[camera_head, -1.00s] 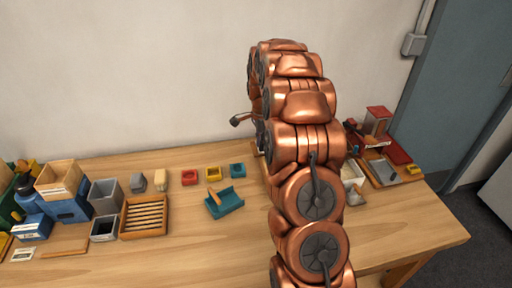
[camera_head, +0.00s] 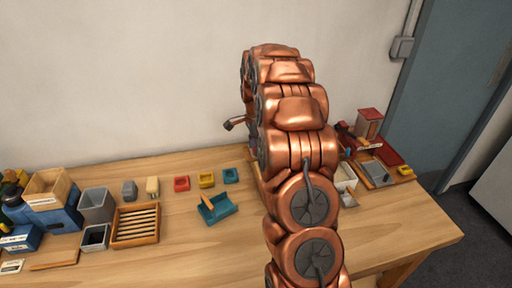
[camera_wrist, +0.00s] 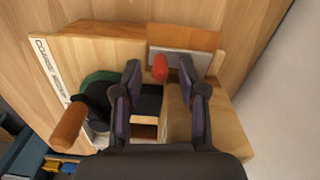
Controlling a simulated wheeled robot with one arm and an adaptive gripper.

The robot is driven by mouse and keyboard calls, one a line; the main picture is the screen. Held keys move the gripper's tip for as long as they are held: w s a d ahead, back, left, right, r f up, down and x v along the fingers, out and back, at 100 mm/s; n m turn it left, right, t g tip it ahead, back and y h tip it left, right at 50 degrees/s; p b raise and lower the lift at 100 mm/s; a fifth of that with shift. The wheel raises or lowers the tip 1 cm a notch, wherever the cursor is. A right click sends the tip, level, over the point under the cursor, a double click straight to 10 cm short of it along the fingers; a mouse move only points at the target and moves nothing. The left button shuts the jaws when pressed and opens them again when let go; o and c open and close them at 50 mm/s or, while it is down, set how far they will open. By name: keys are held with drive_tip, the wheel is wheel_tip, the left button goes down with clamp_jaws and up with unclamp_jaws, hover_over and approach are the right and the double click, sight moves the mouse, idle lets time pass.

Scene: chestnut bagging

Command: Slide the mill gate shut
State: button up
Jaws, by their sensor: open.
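In the wrist view my gripper (camera_wrist: 165,80) is open, its two dark fingers spread over the wooden mill (camera_wrist: 105,55). A red knob (camera_wrist: 160,68) shows between and just beyond the fingertips; I cannot tell whether a finger touches it. It stands by a pale grey plate (camera_wrist: 180,62), which looks like the gate, set by a wooden block. A white strip labelled "COARSE" (camera_wrist: 50,68) runs along the mill's left side. A wooden cylindrical handle (camera_wrist: 70,125) is at the lower left. In the head view my copper arm hides the mill and gripper.
A teal scoop tray (camera_head: 217,210) lies mid-table. Small red, yellow and teal blocks (camera_head: 207,180) sit behind it. A slatted wooden tray (camera_head: 136,226) and grey bins (camera_head: 97,205) stand left. A red-topped box (camera_head: 369,123) and grey tray (camera_head: 376,173) are at right. The front table is clear.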

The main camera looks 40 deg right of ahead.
wheel_tip(320, 180, up, 12)
drive_tip(key=shift+f, duration=0.15)
idle(0.3)
drive_tip(key=shift+a, duration=0.1)
idle(0.7)
